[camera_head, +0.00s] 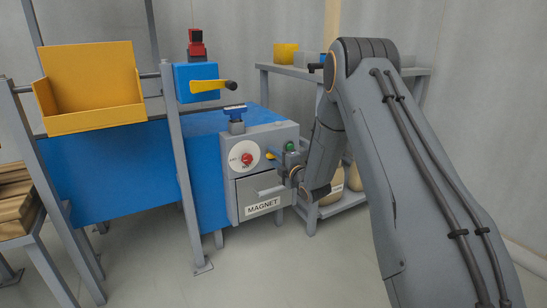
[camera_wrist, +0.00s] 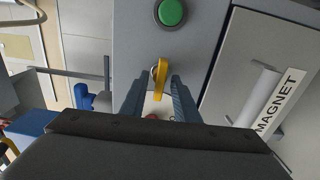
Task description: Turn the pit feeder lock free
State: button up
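A yellow lever-like knob (camera_wrist: 160,78) sits on the grey panel, below a round green button (camera_wrist: 171,12) in the wrist view. In the head view the knob (camera_head: 269,156) is on the front of the grey MAGNET box (camera_head: 285,135). My gripper (camera_wrist: 158,84) is open, its two dark fingers on either side of the knob with a gap on both sides. Whether the fingertips reach the panel cannot be told. In the head view my wrist is at the box's right side and the fingers are hard to make out. No label names the pit feeder lock.
The box also has a red button (camera_head: 247,159) and a drawer-like front with a handle (camera_head: 268,190). A blue box (camera_head: 196,80) with a yellow lever (camera_head: 211,86) stands on a post. A shelf (camera_head: 415,72) is behind my arm. The floor in front is clear.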

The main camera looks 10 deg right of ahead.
jog(key=p+v, duration=0.2)
jog(key=v, duration=0.5)
jog(key=shift+s+p, duration=0.3)
jog(key=shift+d, duration=0.1)
